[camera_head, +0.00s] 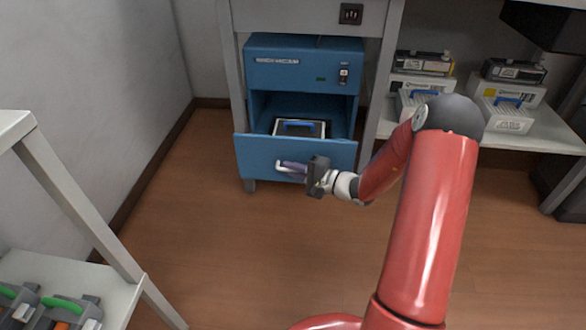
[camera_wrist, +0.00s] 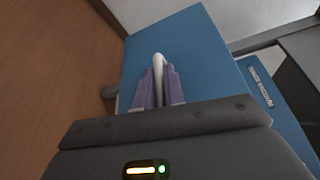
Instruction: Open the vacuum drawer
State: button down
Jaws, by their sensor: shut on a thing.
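The blue vacuum unit (camera_head: 302,62) stands on the floor under a grey bench. Its drawer (camera_head: 330,153) is pulled out from the body, and its inside shows from above. A dark-topped, light-edged box with a blue handle (camera_head: 299,128) sits in it. My gripper (camera_head: 294,169) is at the drawer front, with its fingers shut on the white drawer handle (camera_head: 281,168). In the wrist view, the purple fingers of my gripper (camera_wrist: 159,88) lie on both sides of the white handle (camera_wrist: 158,65), against the blue drawer front (camera_wrist: 195,55).
A shelf (camera_head: 530,135) at the right holds several toner cartridges (camera_head: 507,92). A grey rack (camera_head: 75,285) at the lower left holds parts with green handles. A wall is at the left. The wooden floor (camera_head: 220,250) before the drawer is clear apart from my arm.

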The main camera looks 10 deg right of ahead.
dwell(0.3)
jog(key=c, duration=1.5)
grip_release()
jog(key=v, duration=0.8)
jog(key=shift+f, duration=0.1)
jog(key=shift+a, duration=0.1)
